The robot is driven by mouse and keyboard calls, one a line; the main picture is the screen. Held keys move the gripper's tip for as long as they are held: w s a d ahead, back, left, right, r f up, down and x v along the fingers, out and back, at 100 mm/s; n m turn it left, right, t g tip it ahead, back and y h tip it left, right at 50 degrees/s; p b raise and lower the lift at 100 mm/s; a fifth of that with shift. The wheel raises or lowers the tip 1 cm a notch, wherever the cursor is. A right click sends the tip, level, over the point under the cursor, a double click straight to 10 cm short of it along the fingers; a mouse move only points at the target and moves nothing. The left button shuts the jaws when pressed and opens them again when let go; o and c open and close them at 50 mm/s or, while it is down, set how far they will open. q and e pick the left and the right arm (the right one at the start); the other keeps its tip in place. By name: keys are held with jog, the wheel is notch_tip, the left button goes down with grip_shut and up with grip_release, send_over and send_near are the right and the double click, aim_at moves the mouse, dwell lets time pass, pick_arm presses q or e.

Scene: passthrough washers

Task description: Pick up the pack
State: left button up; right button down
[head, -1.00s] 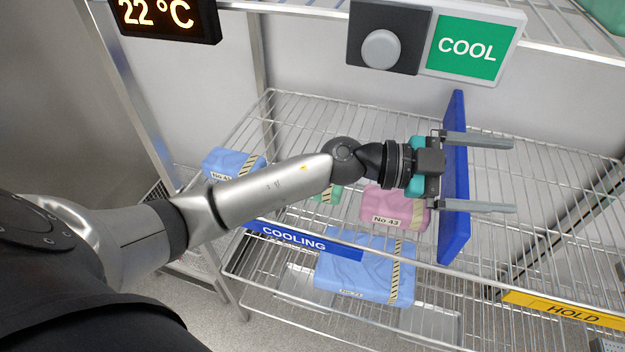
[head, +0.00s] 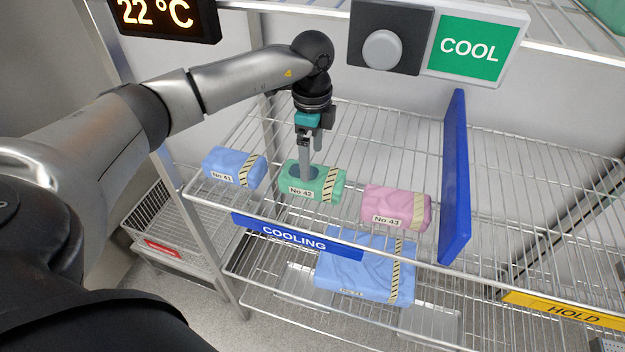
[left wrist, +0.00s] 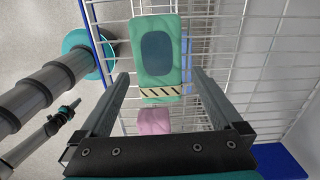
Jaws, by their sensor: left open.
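Three wrapped packs lie in a row on the wire shelf: blue No 41 (head: 232,165), green No 42 (head: 330,178) and pink No 43 (head: 394,205). My left gripper (head: 306,176) points down at the green pack, its fingers overlapping that pack in the head view. In the left wrist view the green pack (left wrist: 154,30), with a dark oval patch and a striped tape, lies between the two open fingers (left wrist: 160,76). Nothing is held. I cannot tell the exact height of the fingertips over it. The pink pack (left wrist: 154,122) also shows there. My right gripper is not in view.
A blue upright divider (head: 455,190) stands right of the pink pack. A COOLING label (head: 297,238) is on the front edge; a HOLD label (head: 565,309) is at right. A larger blue pack (head: 360,275) lies lower. The shelf right of the divider is bare.

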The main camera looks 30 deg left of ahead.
aim_at(313, 173)
pick_arm(q)
notch_tip(313, 173, down, 6)
jog(key=shift+s+d+f, duration=0.1)
jog(key=shift+d, duration=0.05)
jog(key=c, duration=1.3)
jog(key=shift+r, duration=0.2)
jog(key=shift+c, duration=0.2)
